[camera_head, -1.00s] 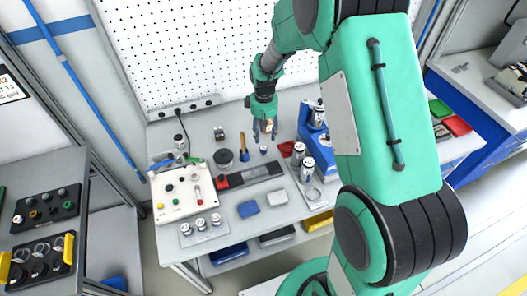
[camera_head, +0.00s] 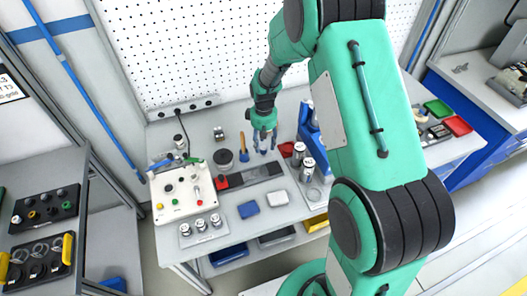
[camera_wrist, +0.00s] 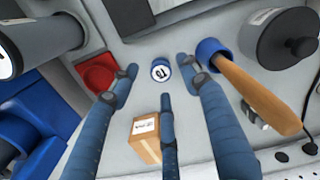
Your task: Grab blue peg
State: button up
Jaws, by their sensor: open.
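The blue peg (camera_wrist: 160,69) is a short blue cylinder with a white, marked top, standing upright on the grey bench. In the wrist view it lies between the tips of my spread dark-blue fingers. My gripper (camera_wrist: 163,78) is open and empty, with two fingers either side of the peg and a third below it in the picture. I cannot tell how far the tips are above the bench. In the head view my gripper (camera_head: 265,146) points down at the bench and largely hides the peg.
A wooden-handled tool (camera_wrist: 255,90) with a blue end is close right of the peg. A red tray (camera_wrist: 97,72) is left, a small cardboard box (camera_wrist: 146,138) below, and a dark round lidded object (camera_wrist: 285,40) at upper right. A dark block (camera_wrist: 130,15) lies above.

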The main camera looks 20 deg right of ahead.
aim_at(263, 148)
jog(key=shift+w+f, duration=0.1)
jog(key=shift+f, duration=2)
grip_shut()
